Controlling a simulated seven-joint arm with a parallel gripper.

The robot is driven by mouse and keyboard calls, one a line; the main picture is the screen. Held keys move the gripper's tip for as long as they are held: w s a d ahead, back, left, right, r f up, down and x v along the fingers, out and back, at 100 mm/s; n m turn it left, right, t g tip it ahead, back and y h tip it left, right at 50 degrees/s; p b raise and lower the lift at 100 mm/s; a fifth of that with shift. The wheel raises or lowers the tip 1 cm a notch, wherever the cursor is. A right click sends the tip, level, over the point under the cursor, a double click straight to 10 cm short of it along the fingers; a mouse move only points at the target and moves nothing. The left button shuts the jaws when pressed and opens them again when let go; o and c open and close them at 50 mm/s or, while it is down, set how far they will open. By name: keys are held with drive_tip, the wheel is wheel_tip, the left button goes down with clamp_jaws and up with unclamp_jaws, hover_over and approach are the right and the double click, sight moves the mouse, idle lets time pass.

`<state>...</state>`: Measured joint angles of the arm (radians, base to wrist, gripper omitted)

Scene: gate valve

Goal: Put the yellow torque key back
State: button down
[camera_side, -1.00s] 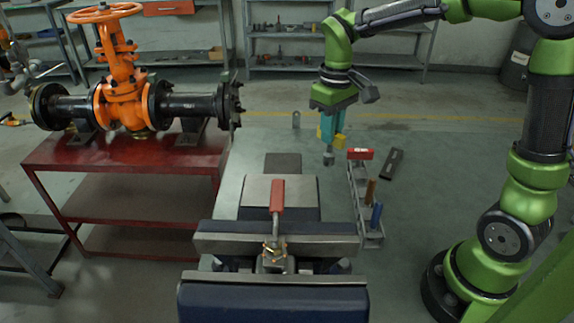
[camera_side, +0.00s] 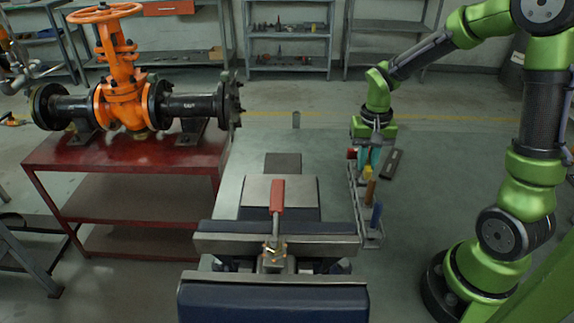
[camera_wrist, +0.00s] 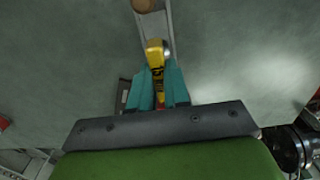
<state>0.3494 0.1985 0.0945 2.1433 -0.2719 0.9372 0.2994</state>
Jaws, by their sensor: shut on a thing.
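The yellow torque key (camera_side: 368,171) is between the teal fingers of my gripper (camera_side: 368,158), at the far part of the grey tool rack (camera_side: 357,205). In the wrist view the yellow key (camera_wrist: 156,58) shows between the two teal fingers of my gripper (camera_wrist: 158,82), which is shut on it. The rack (camera_wrist: 150,25) lies just beyond and beneath it there. Whether the key's lower end sits in a rack slot is hidden. A brown-handled tool (camera_side: 370,192) and a blue-handled tool (camera_side: 376,215) stand in the nearer rack places. A red-handled tool (camera_side: 351,154) is partly hidden behind my gripper.
A dark flat bar (camera_side: 392,163) lies right of the rack. A vise (camera_side: 275,235) with a red-handled part (camera_side: 277,195) stands left of it. The orange gate valve (camera_side: 122,85) is on a red table (camera_side: 120,150) at the left.

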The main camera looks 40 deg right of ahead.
drive_tip(key=shift+f, duration=0.7)
drive_tip(key=shift+f, duration=0.2)
drive_tip(key=c, duration=1.1)
unclamp_jaws()
drive_tip(key=shift+r, duration=0.15)
wheel_tip(320, 180, up, 12)
drive_tip(key=s+a+r+n+t+y, duration=0.1)
drive_tip(key=s+a+r+n+t, duration=0.1)
drive_tip(key=a, duration=0.4)
drive_tip(key=s+a+r+n+t+y, duration=0.1)
drive_tip(key=s+a+r+n+t, duration=0.2)
drive_tip(key=s+a+t, duration=0.2)
drive_tip(key=shift+s+a, duration=0.4)
drive_tip(key=shift+s, duration=0.2)
